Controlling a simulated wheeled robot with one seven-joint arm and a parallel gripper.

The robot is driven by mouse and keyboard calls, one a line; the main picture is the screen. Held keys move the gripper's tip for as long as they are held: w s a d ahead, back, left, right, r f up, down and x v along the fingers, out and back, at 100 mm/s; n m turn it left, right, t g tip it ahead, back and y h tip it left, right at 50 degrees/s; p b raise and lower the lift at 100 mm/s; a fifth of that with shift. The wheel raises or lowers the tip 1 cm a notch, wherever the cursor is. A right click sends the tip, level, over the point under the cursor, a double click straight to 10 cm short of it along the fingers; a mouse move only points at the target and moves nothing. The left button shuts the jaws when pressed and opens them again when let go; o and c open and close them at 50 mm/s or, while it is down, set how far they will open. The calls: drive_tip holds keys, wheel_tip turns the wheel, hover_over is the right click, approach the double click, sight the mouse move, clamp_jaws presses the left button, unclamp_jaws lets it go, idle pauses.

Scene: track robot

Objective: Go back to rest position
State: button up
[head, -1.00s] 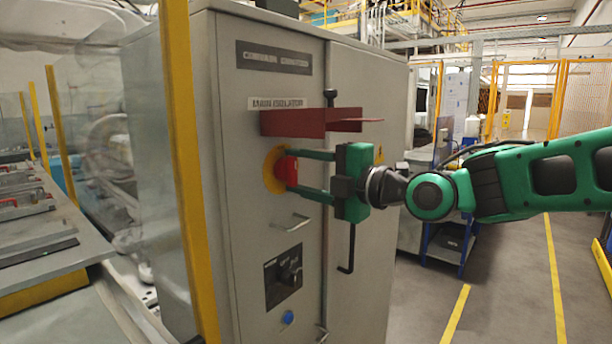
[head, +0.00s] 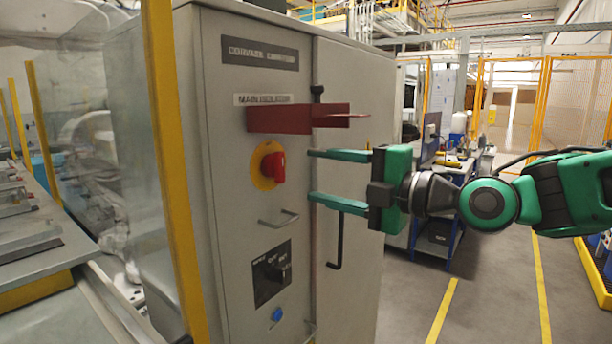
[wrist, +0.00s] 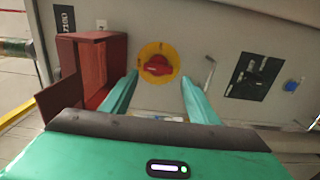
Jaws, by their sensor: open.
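My green gripper (head: 311,174) is open and empty in the head view, its two fingers spread and pointing left at the grey cabinet (head: 350,100). The red rotary switch (head: 274,167) on its yellow plate (head: 260,178) is on the cabinet front, to the left of the fingertips and apart from them. In the wrist view, the red switch (wrist: 158,66) shows ahead, between the two fingers (wrist: 160,92), with nothing held. My arm stretches in from the right in the head view.
A red bracket (head: 290,117) juts out just above the switch and close to the upper finger. A cabinet handle (head: 279,219) and a black selector switch (head: 270,275) sit below. A yellow post (head: 172,170) stands at left. Open floor (head: 490,280) lies at right.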

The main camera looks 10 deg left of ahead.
drive_tip(key=shift+v, duration=0.9)
drive_tip(key=w+d+f+m+h, duration=0.1)
drive_tip(key=d+f+m+h, duration=0.3)
drive_tip(key=d+f+m, duration=0.45)
drive_tip(key=d+f+m+h, duration=0.4)
drive_tip(key=d+f, duration=0.1)
drive_tip(key=d, duration=0.7)
drive_tip(key=w+d+f+m+h, duration=0.1)
drive_tip(key=d+f+m+h, duration=0.3)
drive_tip(key=d+f+m, duration=0.45)
drive_tip(key=s+d+f+m+g+h, duration=0.1)
drive_tip(key=s+d+f+m+h, duration=0.15)
drive_tip(key=s+d, duration=0.35)
drive_tip(key=s+d+f+m+g+h, duration=0.1)
drive_tip(key=s+d+m, duration=0.2)
drive_tip(key=d, duration=0.5)
drive_tip(key=s+d+f+m+g, duration=0.2)
drive_tip(key=s+m, duration=0.3)
drive_tip(key=s, duration=0.3)
drive_tip(key=s+d+f+m+g, duration=0.1)
drive_tip(key=s+d+m+g, duration=0.1)
drive_tip(key=s+d+m, duration=0.3)
drive_tip(key=s+m+h, duration=0.1)
drive_tip(key=s, duration=0.3)
drive_tip(key=shift+f+g, duration=0.4)
drive_tip(key=shift+m, duration=0.25)
